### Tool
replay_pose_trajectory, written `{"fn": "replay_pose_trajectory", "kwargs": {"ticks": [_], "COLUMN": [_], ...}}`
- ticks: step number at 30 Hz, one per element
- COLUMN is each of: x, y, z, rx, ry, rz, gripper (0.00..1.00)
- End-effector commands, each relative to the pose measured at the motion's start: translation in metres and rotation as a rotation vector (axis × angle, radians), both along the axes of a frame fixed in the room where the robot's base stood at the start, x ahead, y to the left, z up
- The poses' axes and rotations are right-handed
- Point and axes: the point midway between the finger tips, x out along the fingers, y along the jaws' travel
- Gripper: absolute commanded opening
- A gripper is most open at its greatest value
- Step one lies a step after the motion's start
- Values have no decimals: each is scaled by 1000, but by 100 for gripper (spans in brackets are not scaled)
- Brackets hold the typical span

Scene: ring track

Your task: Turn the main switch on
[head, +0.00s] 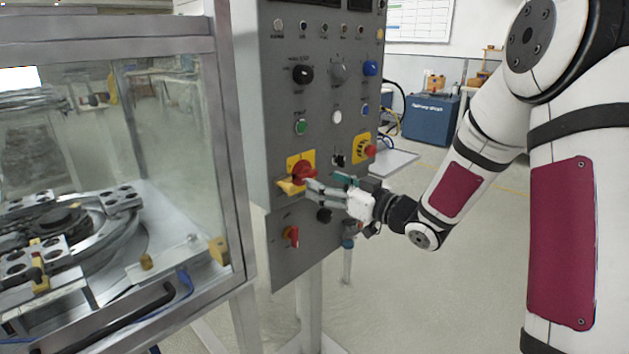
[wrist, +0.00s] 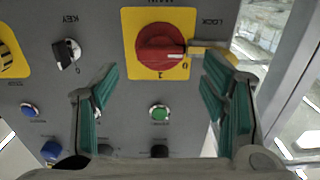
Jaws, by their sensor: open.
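The main switch (head: 303,172) is a red rotary knob on a yellow plate, on the grey control panel's front. In the wrist view, upside down, the knob (wrist: 160,47) has its white mark pointing right, toward the 0. The 1 is printed below the knob. A yellow lock tab (wrist: 208,50) sticks out beside the knob at the LOCK label; in the head view it shows at the plate's lower left (head: 290,187). My gripper (head: 309,189) is open and empty in front of the panel. In the wrist view its teal fingers (wrist: 163,88) stand apart, with the knob beyond and between them.
A black key switch (wrist: 68,52) and a yellow-plated emergency stop (head: 370,150) sit beside the main switch. A red-handled switch (head: 291,236) is below it. A green button (head: 300,127) is above. A glazed machine enclosure (head: 225,170) stands close on the left.

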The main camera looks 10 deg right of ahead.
Motion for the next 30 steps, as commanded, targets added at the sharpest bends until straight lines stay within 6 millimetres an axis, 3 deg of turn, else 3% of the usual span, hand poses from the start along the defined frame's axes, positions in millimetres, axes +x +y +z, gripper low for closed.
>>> {"fn": "replay_pose_trajectory", "kwargs": {"ticks": [9, 20, 27, 30], "x": [34, 38, 38, 38], "y": [22, 24, 24, 24], "z": [0, 0, 0, 0], "rx": [1, -1, 0, 0], "ry": [1, 1, 0, 0], "rz": [0, -1, -1, -1], "gripper": [67, 67, 19, 19]}}
